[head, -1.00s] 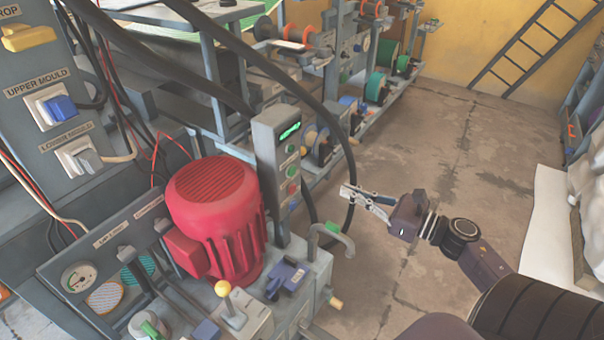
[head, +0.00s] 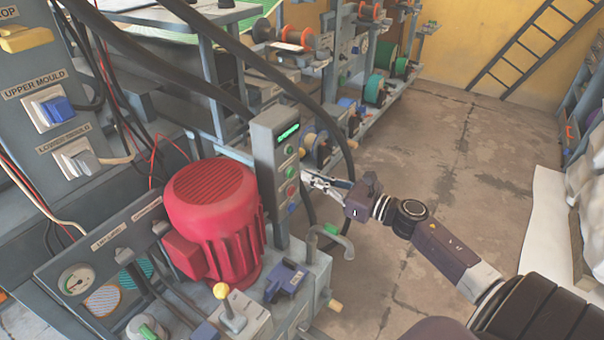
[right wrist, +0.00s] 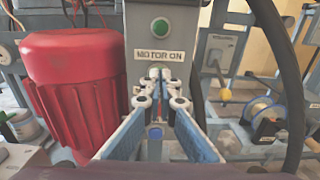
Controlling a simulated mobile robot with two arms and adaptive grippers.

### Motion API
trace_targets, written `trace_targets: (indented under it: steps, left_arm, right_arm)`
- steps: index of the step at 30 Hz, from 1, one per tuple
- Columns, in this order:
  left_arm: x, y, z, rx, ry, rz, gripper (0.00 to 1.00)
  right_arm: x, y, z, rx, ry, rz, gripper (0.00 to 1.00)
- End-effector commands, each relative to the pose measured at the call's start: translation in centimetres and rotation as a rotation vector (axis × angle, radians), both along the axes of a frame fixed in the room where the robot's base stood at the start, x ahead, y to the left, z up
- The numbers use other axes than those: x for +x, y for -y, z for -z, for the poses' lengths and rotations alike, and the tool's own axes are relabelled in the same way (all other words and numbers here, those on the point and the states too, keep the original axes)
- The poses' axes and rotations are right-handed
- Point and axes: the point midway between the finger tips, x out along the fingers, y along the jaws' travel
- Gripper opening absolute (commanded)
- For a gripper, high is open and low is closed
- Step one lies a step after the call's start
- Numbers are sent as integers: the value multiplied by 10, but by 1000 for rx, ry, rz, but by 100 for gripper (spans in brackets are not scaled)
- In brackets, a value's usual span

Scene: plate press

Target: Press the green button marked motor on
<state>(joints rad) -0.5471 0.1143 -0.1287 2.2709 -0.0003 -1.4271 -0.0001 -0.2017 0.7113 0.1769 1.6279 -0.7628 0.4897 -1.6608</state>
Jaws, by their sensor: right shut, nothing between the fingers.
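The green button (right wrist: 160,27) is round and sits on the front of a grey control post, with a "MOTOR ON" label (right wrist: 159,55) just under it in the right wrist view. In the head view the green button (head: 289,150) is below a lit green display. My right gripper (head: 305,178) is shut and empty in front of the post, lower than the button. In the right wrist view its fingertips (right wrist: 160,76) are just below the label. I cannot tell how far they are from the panel. My left gripper is not in view.
A red motor (head: 215,215) stands left of the post (head: 266,170). More buttons, including a red one (head: 291,172), are lower on the post. Black hoses arch around it. A bent grey handle (head: 332,240) is below my gripper.

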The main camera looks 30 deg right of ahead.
Motion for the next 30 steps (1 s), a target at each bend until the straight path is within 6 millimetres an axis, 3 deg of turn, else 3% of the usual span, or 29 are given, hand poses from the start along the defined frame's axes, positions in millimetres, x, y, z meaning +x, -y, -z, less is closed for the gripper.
trace_targets:
  steps: [9, 24, 30]
  left_arm:
    - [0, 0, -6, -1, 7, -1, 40]
    - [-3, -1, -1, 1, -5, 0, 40]
    - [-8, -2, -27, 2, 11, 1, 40]
  right_arm:
    - [27, -11, 0, -1, 0, 0, 0]
    - [32, -13, 1, -2, 1, -1, 0]
    - [43, -18, 1, -1, 2, 0, 0]
